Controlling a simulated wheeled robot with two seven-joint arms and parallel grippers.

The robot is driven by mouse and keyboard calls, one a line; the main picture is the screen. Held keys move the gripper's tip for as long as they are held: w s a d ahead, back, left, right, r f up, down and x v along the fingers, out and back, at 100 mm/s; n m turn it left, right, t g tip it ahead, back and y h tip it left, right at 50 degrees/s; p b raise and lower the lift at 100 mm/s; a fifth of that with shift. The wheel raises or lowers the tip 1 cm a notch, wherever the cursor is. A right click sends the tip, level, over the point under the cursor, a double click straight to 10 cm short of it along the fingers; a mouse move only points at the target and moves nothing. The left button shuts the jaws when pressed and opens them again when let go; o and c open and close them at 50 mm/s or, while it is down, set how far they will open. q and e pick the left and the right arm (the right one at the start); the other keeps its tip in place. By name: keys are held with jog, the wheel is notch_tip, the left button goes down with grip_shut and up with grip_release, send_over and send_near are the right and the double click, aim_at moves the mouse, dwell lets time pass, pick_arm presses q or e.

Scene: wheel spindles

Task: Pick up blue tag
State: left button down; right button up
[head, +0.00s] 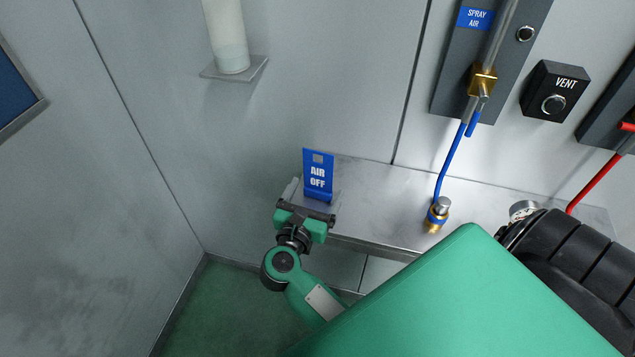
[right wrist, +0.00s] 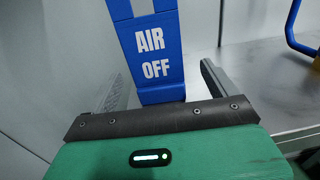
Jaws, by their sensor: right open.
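The blue tag (head: 318,170), lettered AIR OFF, stands upright at the left end of a metal shelf in the head view. It has a small square mark or hole near its top and a bent lower end. My right gripper (head: 311,192) is at the tag's lower part, its fingers apart. In the right wrist view, the tag (right wrist: 152,45) rises between the two open fingers of the gripper (right wrist: 162,82), with gaps on both sides. The tag's top is cut off there. My left gripper is not in view.
The metal shelf (head: 375,192) runs along the wall. On it, a brass fitting (head: 437,216) joins a blue hose (head: 450,165) from the SPRAY AIR panel (head: 452,75). A VENT box (head: 553,92) and a white cylinder on a bracket (head: 232,45) are higher up.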

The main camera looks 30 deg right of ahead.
aim_at(318, 182)
jog(key=shift+w+d+r+p, duration=0.15)
jog(key=shift+w+d+p, duration=0.2)
jog(key=shift+d, duration=0.1)
jog(key=p+x, duration=0.1)
jog(key=x, duration=0.3)
jog(key=shift+w+d, duration=0.1)
jog(key=shift+w, duration=0.2)
jog(key=c, duration=1.1)
